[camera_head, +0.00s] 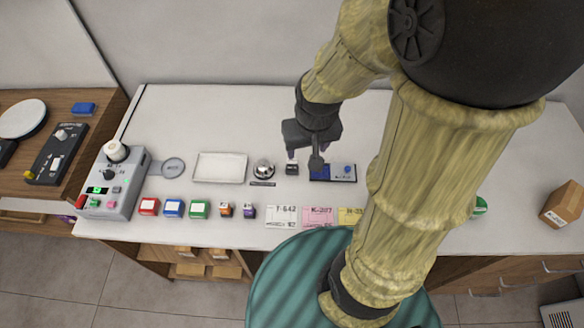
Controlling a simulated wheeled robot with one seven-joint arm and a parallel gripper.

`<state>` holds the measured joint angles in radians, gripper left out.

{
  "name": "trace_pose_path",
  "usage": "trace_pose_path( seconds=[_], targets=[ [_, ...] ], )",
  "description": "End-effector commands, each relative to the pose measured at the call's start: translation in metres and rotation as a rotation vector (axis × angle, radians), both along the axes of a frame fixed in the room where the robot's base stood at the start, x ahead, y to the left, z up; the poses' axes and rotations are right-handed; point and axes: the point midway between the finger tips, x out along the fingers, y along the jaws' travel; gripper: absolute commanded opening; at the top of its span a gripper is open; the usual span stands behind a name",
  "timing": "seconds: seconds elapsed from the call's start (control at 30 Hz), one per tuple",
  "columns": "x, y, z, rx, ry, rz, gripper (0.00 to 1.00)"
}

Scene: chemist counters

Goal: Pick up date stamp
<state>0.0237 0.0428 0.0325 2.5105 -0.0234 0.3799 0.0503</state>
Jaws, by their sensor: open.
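My gripper (304,160) is open and points down over the white counter, its fingers spread apart. A small dark block with a pale top (291,169), which looks like the date stamp, stands on the counter just below the left finger. A blue and dark ink pad (333,172) lies right of it, partly behind the right finger. I cannot tell how high the fingertips are above the block, or whether they touch it. Nothing shows held between the fingers.
A bell (263,169) and a white tray (220,167) stand to the left. Red (149,206), blue (173,207) and green (199,209) boxes line the front, beside paper tickets (283,215). My arm covers the right part of the counter.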

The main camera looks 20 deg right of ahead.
Motion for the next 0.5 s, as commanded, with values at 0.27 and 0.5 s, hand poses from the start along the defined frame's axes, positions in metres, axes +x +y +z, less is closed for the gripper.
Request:
trace_pose_path(
  seconds=[0.27, 0.5],
  targets=[
    [0.075, 0.002, -0.047, 0.009, 0.123, -0.132, 0.58],
    [0.129, 0.002, -0.082, 0.032, 0.197, -0.266, 0.58]
  ],
)
